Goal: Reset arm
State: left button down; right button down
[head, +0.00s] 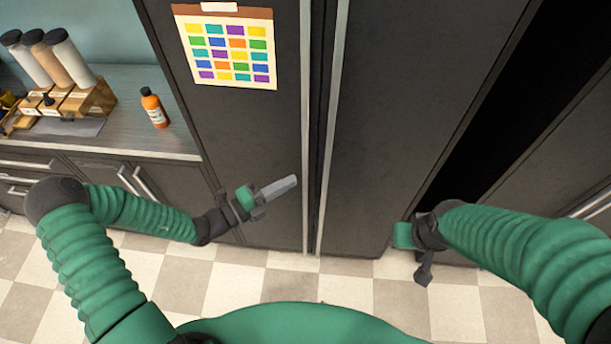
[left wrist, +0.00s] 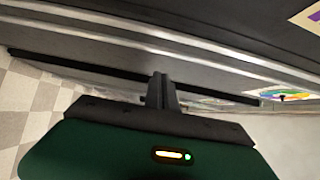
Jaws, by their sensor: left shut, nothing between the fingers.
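My left gripper (head: 279,187) is shut and empty, in front of the lower part of the dark cabinet door, its fingers pointing right toward the pale vertical handle strip (head: 306,120). In the left wrist view its closed fingers (left wrist: 163,90) point at the dark door with pale strips across it; I see nothing between them. A gap to the door seems to remain, but contact is hard to judge. My right gripper (head: 424,270) hangs low at the right, in front of the cabinet; its fingers are small and partly hidden, so its opening is unclear.
A tall dark double-door cabinet (head: 400,100) fills the middle, with a colored chart (head: 229,48) on its left door. A counter (head: 140,125) at left holds an orange bottle (head: 154,108) and several dispensers (head: 65,55). The checkered floor (head: 345,290) is clear.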

pick_arm(q)
jog(key=s+f+m+g+y+b, duration=0.1)
jog(key=s+f+m+g+y, duration=0.15)
jog(key=s+m+g, duration=0.55)
jog(key=s+f+m+g+y, duration=0.25)
jog(key=s+m+g, duration=0.25)
jog(key=s+m, duration=0.65)
jog(key=w+a+r+m+t+y, duration=0.2)
jog(key=a+r+m+y, duration=0.1)
jog(key=m, duration=0.9)
jog(key=w+a+r+m+t+y, duration=0.2)
jog(key=a+m+y, duration=0.4)
jog(key=m, duration=0.6)
jog(key=shift+w+a+r+t+b, duration=0.3)
jog(key=shift+w+a+r, duration=0.1)
jog(key=shift+w+a, duration=0.2)
pick_arm(e)
jog(key=shift+x, duration=0.95)
